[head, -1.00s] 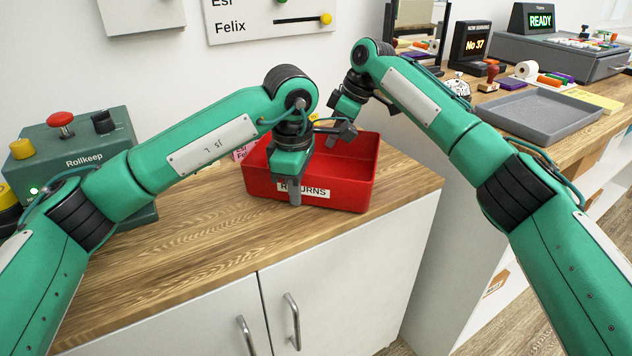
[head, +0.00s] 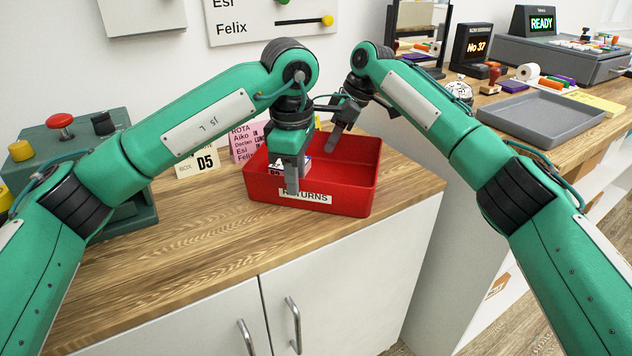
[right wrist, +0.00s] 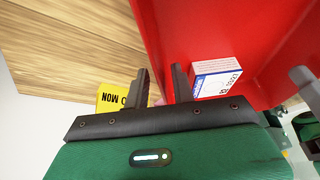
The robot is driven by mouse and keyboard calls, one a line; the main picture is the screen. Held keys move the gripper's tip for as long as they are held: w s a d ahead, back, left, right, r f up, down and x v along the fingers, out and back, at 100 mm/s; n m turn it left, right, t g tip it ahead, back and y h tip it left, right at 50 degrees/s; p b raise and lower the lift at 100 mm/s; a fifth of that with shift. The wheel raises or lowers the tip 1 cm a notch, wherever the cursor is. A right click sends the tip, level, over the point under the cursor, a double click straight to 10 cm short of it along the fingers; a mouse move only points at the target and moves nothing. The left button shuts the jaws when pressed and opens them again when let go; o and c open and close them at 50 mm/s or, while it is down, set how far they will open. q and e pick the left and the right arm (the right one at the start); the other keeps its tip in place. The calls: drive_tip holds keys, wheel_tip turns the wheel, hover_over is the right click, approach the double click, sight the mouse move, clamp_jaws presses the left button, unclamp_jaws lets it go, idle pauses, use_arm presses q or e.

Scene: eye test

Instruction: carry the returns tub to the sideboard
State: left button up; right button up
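The red returns tub (head: 352,195) stands level on a wood-topped cabinet with white doors (head: 225,235). Its near wall carries the RETURNS label, and a small white and blue box lies inside, seen in the right wrist view (right wrist: 217,78). My left gripper (head: 291,178) points down at the near wall; one finger shows in front of the wall and the other is hidden. My right gripper (head: 337,138) is at the far side. In the right wrist view, its fingers (right wrist: 160,88) stand apart, one on each side of the tub's wall. I cannot tell which surface is the sideboard.
A green Rollkeep machine (head: 85,165) stands at the left of the cabinet top. A BOX D5 card (head: 197,164) and a pink rota card (head: 246,140) stand behind the tub. The counter at right holds a grey tray (head: 543,118) and several small items.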

drive_tip(key=shift+r, duration=0.1)
use_arm(q)
drive_tip(key=r, duration=0.3)
drive_tip(key=shift+s+d+r, duration=0.1)
drive_tip(key=shift+s+r, duration=0.15)
drive_tip(key=shift+r, duration=0.1)
use_arm(e)
drive_tip(key=v, duration=1.2)
drive_tip(key=shift+s, duration=0.1)
